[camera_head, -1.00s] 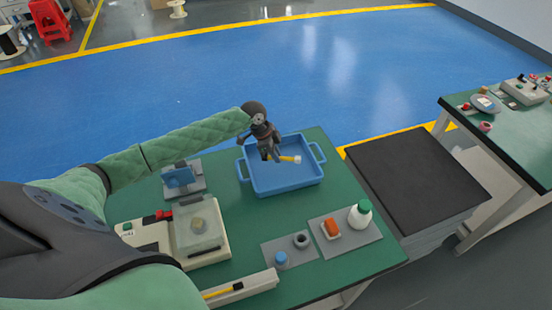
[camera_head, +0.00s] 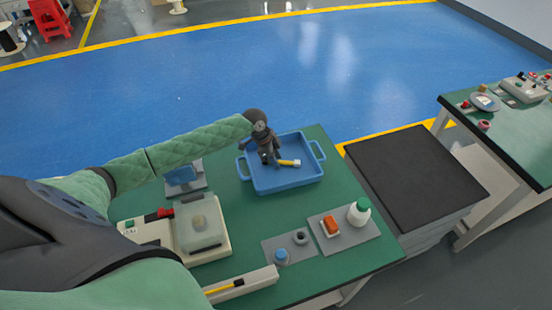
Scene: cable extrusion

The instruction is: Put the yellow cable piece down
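The yellow cable piece (camera_head: 288,162) has a pale end on its right and shows inside the blue tray (camera_head: 286,185), low over or on its floor. My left gripper (camera_head: 270,160) reaches down into the tray from above, with its fingertips at the left end of the cable piece. The fingers are small and dark, so whether they still grip the piece is unclear. My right gripper is not in view.
A scale with a clear cover (camera_head: 200,225) stands left of the tray. In front are a grey mat with a white green-capped bottle (camera_head: 359,212) and an orange block (camera_head: 331,226), and a pale holder (camera_head: 240,287). A black-topped stack (camera_head: 415,178) stands right of the table.

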